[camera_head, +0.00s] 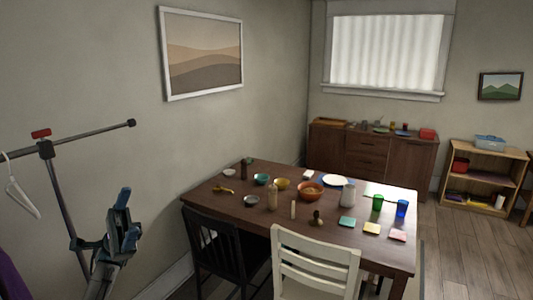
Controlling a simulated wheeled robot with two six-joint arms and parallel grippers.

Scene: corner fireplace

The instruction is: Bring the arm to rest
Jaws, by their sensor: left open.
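My left gripper (129,214) shows at the lower left, raised up in front of the wall, with blue finger pads. It is open, and I see nothing between its fingers. It stands to the left of the dining table and apart from it. My right gripper is out of the picture.
A clothes rack (92,135) with a white hanger (22,198) stands close to my left arm. Floor is free at right.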

